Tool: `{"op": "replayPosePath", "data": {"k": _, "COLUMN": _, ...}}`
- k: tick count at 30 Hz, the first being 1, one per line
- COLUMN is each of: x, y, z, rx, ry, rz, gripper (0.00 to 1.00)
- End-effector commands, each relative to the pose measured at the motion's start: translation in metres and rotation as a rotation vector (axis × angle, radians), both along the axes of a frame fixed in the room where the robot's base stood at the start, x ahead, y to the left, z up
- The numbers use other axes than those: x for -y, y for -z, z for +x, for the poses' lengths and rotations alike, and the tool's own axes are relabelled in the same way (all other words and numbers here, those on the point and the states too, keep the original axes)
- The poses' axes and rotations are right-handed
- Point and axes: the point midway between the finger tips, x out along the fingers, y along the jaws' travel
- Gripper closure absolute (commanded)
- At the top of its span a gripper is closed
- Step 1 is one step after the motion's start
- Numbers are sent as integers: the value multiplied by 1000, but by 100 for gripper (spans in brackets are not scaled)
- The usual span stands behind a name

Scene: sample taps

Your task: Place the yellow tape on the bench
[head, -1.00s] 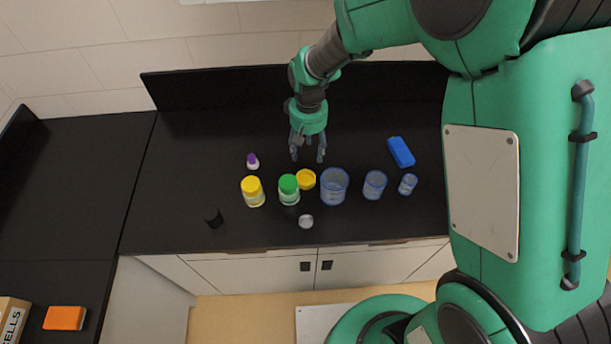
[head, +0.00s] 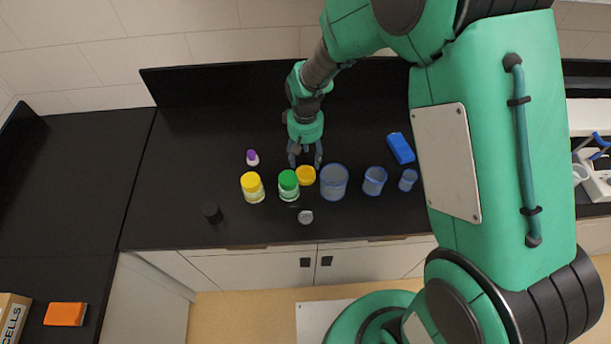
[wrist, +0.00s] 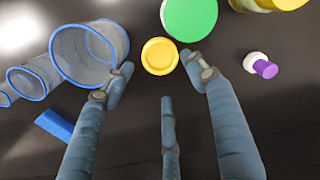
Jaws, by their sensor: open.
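The yellow tape (head: 305,175) is a small round roll on the black bench (head: 350,222), between the green-lidded jar (head: 288,186) and the largest blue-rimmed beaker (head: 334,183). It also shows in the wrist view (wrist: 160,56), lying flat with a round recess in its top. My gripper (head: 305,160) is open and points down at the tape from the bench's back side. In the wrist view its fingers (wrist: 160,85) are spread, with the tape beyond and between the tips. The fingers do not appear to touch it.
A yellow-lidded jar (head: 252,188), a purple-capped bottle (head: 252,158), a black item (head: 212,212) and a small grey item (head: 305,217) stand nearby. Two smaller beakers (head: 374,181) (head: 407,180) and a blue block (head: 400,148) are at right.

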Motion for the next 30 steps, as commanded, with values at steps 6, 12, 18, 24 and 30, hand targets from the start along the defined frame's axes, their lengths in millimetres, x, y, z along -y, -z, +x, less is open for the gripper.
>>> {"op": "replayPosePath", "data": {"k": 6, "x": 0, "y": 31, "z": 0, "rx": 0, "ry": 0, "rz": 0, "gripper": 43}}
{"op": "replayPosePath", "data": {"k": 12, "x": 0, "y": 42, "z": 0, "rx": 0, "ry": 0, "rz": 0, "gripper": 43}}
{"op": "replayPosePath", "data": {"k": 18, "x": 0, "y": 42, "z": 0, "rx": 1, "ry": 0, "rz": 0, "gripper": 43}}
{"op": "replayPosePath", "data": {"k": 24, "x": 0, "y": 45, "z": 0, "rx": 0, "ry": 0, "rz": 0, "gripper": 43}}
{"op": "replayPosePath", "data": {"k": 30, "x": 1, "y": 63, "z": 0, "rx": -2, "ry": 0, "rz": -1, "gripper": 43}}
